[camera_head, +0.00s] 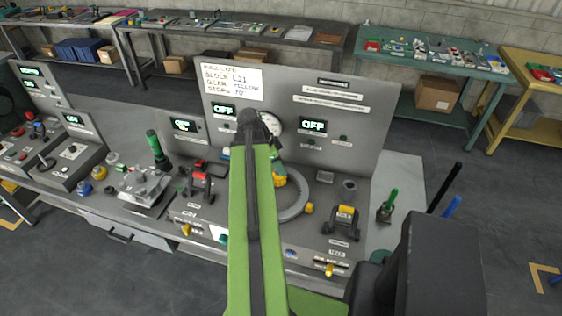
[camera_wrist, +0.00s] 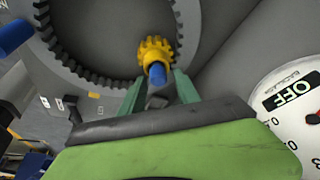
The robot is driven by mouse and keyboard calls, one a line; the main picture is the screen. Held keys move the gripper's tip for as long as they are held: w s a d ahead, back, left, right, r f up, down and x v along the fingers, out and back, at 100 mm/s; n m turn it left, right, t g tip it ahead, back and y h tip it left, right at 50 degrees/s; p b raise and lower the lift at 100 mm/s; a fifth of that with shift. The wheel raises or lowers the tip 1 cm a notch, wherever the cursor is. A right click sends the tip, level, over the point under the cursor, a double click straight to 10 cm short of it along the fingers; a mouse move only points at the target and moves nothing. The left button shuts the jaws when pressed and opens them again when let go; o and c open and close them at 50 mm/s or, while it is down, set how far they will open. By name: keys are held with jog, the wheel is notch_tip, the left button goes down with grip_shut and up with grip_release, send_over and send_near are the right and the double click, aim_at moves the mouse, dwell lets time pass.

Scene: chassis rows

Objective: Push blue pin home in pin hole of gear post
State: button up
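In the wrist view the yellow gear (camera_wrist: 156,50) sits near the inner edge of a dark toothed ring (camera_wrist: 75,75). The blue pin (camera_wrist: 158,73) stands at the gear's middle, its end towards me. The gear post and its pin hole are hidden. My gripper (camera_wrist: 160,76) has its two green fingers apart, one on each side of the pin's end, with a gap visible. A grey part shows between the fingers, below the pin. In the head view my arm covers most of the gripper, and a bit of yellow gear (camera_head: 279,181) shows beside it.
A round dial (camera_wrist: 300,105) is close on the right in the wrist view. The upright panel (camera_head: 345,110) with OFF displays stands behind the work. A yellow lever block (camera_head: 345,214) is at right. Another blue piece (camera_wrist: 14,37) shows at left in the wrist view.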

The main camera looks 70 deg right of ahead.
jog(key=shift+o, duration=0.5)
jog(key=shift+r, duration=0.15)
jog(key=p+v, duration=1.6)
jog(key=v, duration=0.1)
jog(key=shift+w, duration=0.1)
